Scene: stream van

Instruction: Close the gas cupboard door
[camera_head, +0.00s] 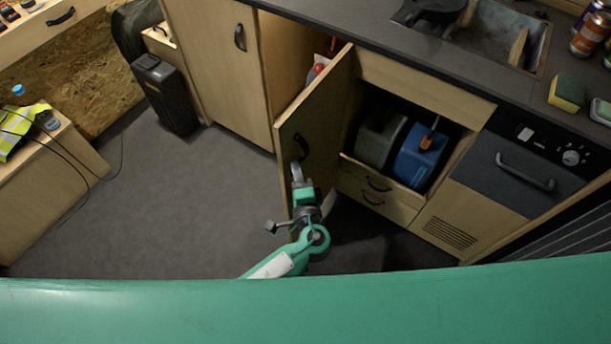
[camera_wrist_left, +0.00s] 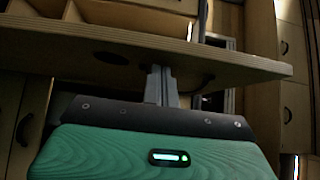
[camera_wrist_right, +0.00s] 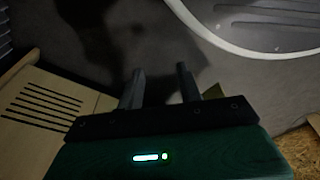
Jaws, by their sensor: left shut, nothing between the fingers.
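The gas cupboard door (camera_head: 318,135) is a pale wooden panel standing open, swung out from the counter front. A dark handle (camera_head: 301,147) is on its face. Part of a red and white object (camera_head: 318,69) shows in the cupboard opening behind it. My left gripper (camera_head: 297,172) is shut at the door's lower part, just below the handle, with nothing between its fingers. In the left wrist view its fingers (camera_wrist_left: 160,82) reach the door panel (camera_wrist_left: 130,55); I cannot tell whether they touch it. My right gripper (camera_wrist_right: 158,82) shows only in its wrist view, fingers apart and empty.
An oven-like unit (camera_head: 525,172) is further right. A closed cupboard (camera_head: 220,60) and a black bin (camera_head: 166,95) stand left. The grey floor (camera_head: 190,190) left of the door is clear.

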